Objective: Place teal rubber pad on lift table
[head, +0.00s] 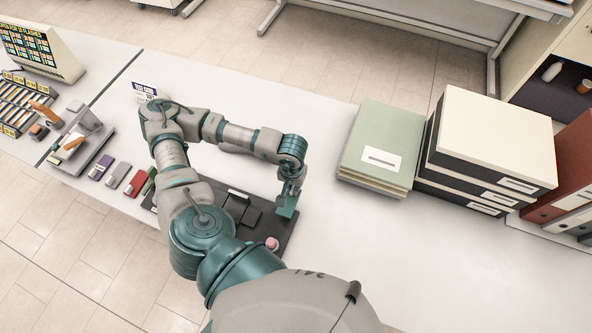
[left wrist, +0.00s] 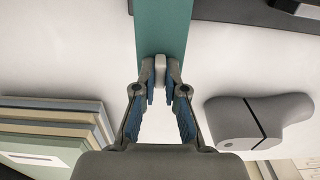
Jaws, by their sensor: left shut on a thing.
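The teal rubber pad (head: 286,207) hangs below my left gripper (head: 291,188) in the head view. In the left wrist view it is a flat teal strip (left wrist: 164,25) reaching up to the top edge. My left gripper (left wrist: 160,88) is shut on it, with a small pale grey block between the fingertips. What looks like the lift table (head: 240,208) is a dark grey unit on a dark base, just left of the pad and partly hidden by my arm. The pad appears above the base's right side; I cannot tell whether they touch. My right gripper is not in view.
A stack of pale green folders (head: 381,145) and black-and-white boxes (head: 494,140) stand to the right. A pink knob (head: 271,243) sits at the base's front. Small coloured blocks (head: 135,182) lie left of my arm. The white tabletop (head: 410,250) is clear at front right.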

